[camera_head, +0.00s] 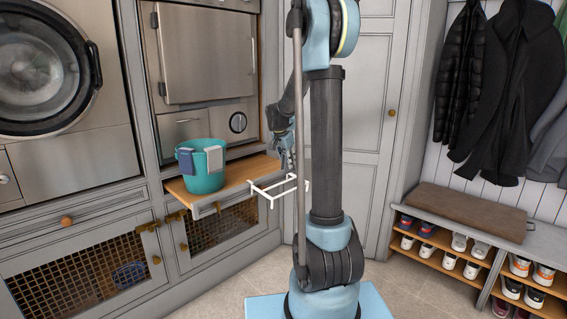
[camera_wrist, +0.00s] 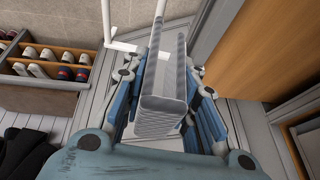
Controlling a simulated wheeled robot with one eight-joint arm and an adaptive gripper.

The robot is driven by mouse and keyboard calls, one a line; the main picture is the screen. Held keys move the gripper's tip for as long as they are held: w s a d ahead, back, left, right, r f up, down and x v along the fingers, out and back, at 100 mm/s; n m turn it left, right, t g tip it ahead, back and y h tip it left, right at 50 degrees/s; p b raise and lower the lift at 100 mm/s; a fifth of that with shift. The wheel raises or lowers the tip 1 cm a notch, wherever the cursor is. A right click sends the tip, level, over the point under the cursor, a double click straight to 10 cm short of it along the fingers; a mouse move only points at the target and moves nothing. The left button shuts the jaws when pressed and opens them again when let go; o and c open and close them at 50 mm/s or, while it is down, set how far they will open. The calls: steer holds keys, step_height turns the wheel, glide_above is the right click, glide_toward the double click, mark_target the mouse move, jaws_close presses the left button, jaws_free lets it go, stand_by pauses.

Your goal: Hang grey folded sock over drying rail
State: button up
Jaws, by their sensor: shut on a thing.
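The grey folded sock (camera_wrist: 163,103) shows in the wrist view as a ribbed, U-shaped fold with two layers running up the picture. My gripper (camera_wrist: 168,112) is shut on it, with blue finger pads on both sides. The white drying rail (camera_wrist: 122,46) shows beyond the fingers at upper left, partly hidden behind the sock. In the head view the rail (camera_head: 264,191) sticks out from the wooden shelf's right end. My gripper (camera_head: 286,152) is above the rail there, partly behind my arm. I cannot make out the held sock in that view, nor tell whether it touches the rail.
A teal bucket (camera_head: 203,180) with a blue cloth (camera_head: 186,162) and a pale grey cloth (camera_head: 214,159) over its rim stands on the wooden shelf (camera_head: 218,201). A shoe rack (camera_head: 440,240) and hanging coats (camera_head: 505,80) are at right. The floor before the cabinets is clear.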

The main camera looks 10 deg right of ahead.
stand_by(0.3)
steer(key=shift+f, duration=1.15)
steer(key=shift+s+d, duration=0.3)
steer(key=shift+s, duration=0.15)
stand_by(0.9)
steer(key=shift+f, duration=0.2)
step_height(320, 180, down, 10)
steer(key=shift+r, duration=0.25)
stand_by(2.3)
steer(key=o, duration=1)
